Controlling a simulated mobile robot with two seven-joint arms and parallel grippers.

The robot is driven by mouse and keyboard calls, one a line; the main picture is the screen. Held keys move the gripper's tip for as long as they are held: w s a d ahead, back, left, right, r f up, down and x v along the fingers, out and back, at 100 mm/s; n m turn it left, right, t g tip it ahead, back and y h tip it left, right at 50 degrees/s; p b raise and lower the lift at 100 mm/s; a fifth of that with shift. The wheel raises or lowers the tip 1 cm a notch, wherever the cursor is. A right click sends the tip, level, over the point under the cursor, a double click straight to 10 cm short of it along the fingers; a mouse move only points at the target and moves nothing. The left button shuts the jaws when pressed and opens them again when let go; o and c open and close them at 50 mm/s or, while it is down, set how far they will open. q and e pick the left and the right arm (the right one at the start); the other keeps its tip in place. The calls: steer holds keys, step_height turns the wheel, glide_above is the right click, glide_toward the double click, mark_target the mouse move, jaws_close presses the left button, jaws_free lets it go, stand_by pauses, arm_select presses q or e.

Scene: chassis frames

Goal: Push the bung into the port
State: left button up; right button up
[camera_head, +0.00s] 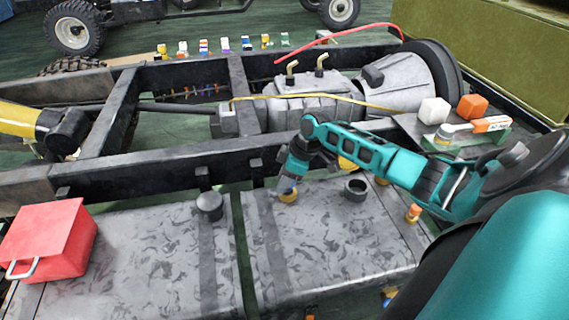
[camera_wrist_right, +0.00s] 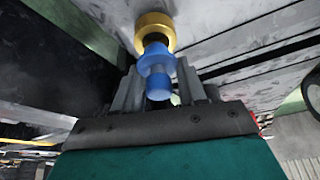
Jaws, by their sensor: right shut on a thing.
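The bung (camera_wrist_right: 157,64) is blue, with a wider flange in its middle. My right gripper (camera_head: 289,179) is shut on it, and the gripper's fingers (camera_wrist_right: 158,92) show on both sides of it in the wrist view. The port is a gold ring (camera_head: 288,196) on top of the grey mottled tank, and it also shows in the wrist view (camera_wrist_right: 155,22). The bung's far end is at the ring's mouth. I cannot tell how deep it sits, if at all. My left gripper is not in view.
A black cap (camera_head: 209,206) and a dark open neck (camera_head: 355,188) stand on the tanks on either side of the port. A dark frame rail (camera_head: 190,160) runs behind. A red box (camera_head: 48,240) sits at left. White and orange blocks (camera_head: 472,106) are at right.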

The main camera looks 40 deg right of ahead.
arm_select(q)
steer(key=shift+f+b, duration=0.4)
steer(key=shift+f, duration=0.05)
arm_select(e)
steer(key=shift+f, duration=0.8)
steer(key=o, duration=1.1)
arm_select(q)
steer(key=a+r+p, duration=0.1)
steer(key=p, duration=0.2)
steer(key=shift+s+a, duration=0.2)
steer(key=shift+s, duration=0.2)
arm_select(e)
steer(key=v, duration=1.3)
steer(key=shift+f, duration=0.1)
